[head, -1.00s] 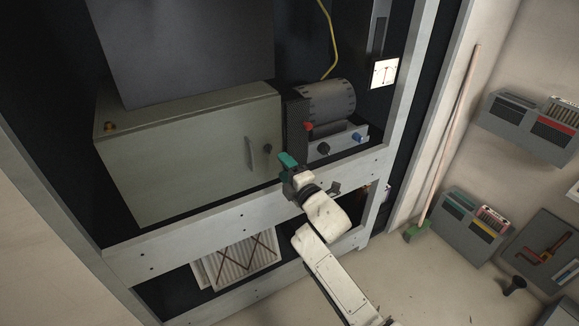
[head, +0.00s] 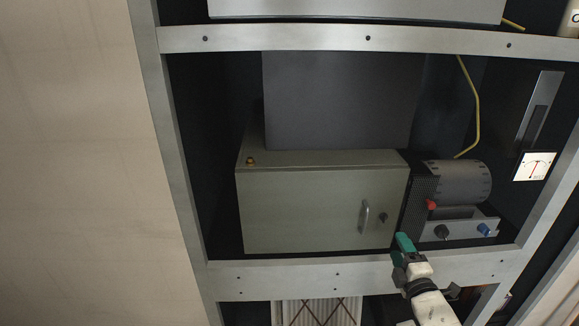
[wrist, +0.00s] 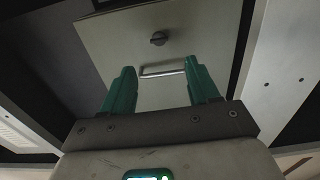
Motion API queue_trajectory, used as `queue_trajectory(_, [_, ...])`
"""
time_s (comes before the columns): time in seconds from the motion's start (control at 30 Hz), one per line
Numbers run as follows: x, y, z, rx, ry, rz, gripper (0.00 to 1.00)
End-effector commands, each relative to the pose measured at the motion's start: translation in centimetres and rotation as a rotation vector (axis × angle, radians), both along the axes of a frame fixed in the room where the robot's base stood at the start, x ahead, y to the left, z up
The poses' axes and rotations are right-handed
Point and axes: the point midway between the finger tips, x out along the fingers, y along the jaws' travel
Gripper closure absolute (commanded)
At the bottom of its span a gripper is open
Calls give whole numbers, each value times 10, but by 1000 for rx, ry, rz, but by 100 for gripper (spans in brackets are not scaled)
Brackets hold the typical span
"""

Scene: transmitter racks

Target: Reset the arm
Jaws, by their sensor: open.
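My gripper (head: 405,243) is at the lower right of the head view, in front of the rack's lower crossbar and near the bottom right corner of the grey-green cabinet (head: 300,212). In the wrist view my gripper (wrist: 160,90) shows two green fingers spread apart with nothing between them. Beyond the fingers is the cabinet's front (wrist: 120,35), with its bar handle (wrist: 162,70) and a round dark knob (wrist: 158,38). The handle also shows in the head view (head: 364,216), left of and above my gripper. The fingers appear apart from it.
The rack's lower crossbar (head: 300,275) runs below the cabinet. Right of the cabinet are a ribbed drum (head: 458,182) and a panel with red, black and blue knobs (head: 460,230). A lit meter (head: 534,167) is at far right. A yellow cable (head: 473,100) hangs above the drum.

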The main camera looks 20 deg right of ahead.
Motion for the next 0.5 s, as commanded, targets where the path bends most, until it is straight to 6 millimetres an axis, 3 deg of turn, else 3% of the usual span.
queue_trajectory(0.17, [0,11,-3,72,14,-6,40])
queue_trajectory(0.27, [-3,33,-15,227,53,-23,40])
queue_trajectory(0.37, [-16,62,-35,448,125,-60,40])
queue_trajectory(0.5, [-53,103,-70,757,260,-144,40])
